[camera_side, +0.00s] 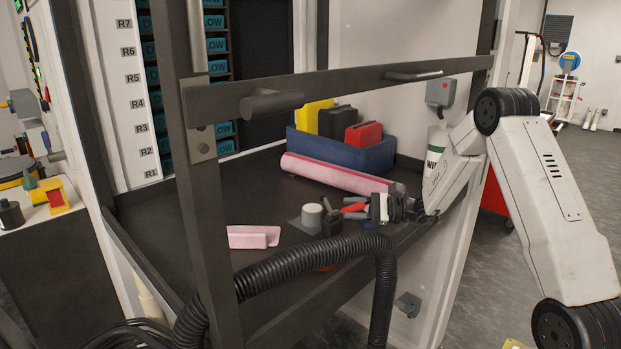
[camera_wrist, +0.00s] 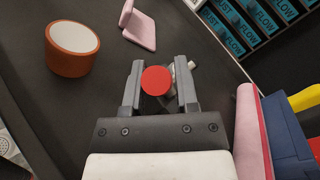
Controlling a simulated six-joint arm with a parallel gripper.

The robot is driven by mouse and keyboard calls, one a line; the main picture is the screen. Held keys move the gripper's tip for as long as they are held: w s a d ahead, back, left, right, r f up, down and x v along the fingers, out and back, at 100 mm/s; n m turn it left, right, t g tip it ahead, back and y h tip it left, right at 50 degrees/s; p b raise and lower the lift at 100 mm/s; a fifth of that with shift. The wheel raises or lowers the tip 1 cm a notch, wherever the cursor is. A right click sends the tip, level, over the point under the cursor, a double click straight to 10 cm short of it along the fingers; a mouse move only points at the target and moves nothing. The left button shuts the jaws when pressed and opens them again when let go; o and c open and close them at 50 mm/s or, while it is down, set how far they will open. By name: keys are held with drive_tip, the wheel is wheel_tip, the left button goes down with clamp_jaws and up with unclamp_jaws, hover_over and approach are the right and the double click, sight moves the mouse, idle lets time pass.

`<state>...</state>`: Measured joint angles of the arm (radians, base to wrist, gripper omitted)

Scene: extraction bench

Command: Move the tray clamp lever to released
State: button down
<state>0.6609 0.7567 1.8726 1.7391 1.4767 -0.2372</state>
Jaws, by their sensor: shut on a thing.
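The tray clamp lever has a red grip (camera_side: 353,208), which lies almost level in the side view, pointing toward my gripper (camera_side: 365,207). In the wrist view the red grip's round end (camera_wrist: 157,81) sits between the two fingers of my gripper (camera_wrist: 158,76). The jaws are shut on the grip. The dark clamp block (camera_side: 331,223) stands on the bench at the lever's other end. In the wrist view only a little of the clamp's grey metal shows behind the grip, and the fingers hide the rest.
A pink roll (camera_side: 335,173) and a blue bin (camera_side: 362,155) lie close behind my gripper. A folded pink piece (camera_side: 252,237) is on the bench to the left. A black hose (camera_side: 300,258) and frame bar (camera_side: 330,88) cross the front.

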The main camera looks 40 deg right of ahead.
drive_tip(key=shift+s+f+n+t+y, duration=0.25)
drive_tip(key=shift+f+n+t+y, duration=0.05)
drive_tip(key=shift+f+n+t, duration=0.1)
idle(0.4)
drive_tip(key=shift+c, duration=1.8)
unclamp_jaws()
drive_tip(key=shift+r, duration=0.2)
drive_tip(key=shift+r, duration=0.8)
drive_tip(key=s+a+r, duration=0.3)
drive_tip(key=s+r, duration=0.8)
drive_tip(key=s, duration=0.2)
drive_tip(key=shift+s+a, duration=0.25)
drive_tip(key=shift+s, duration=0.05)
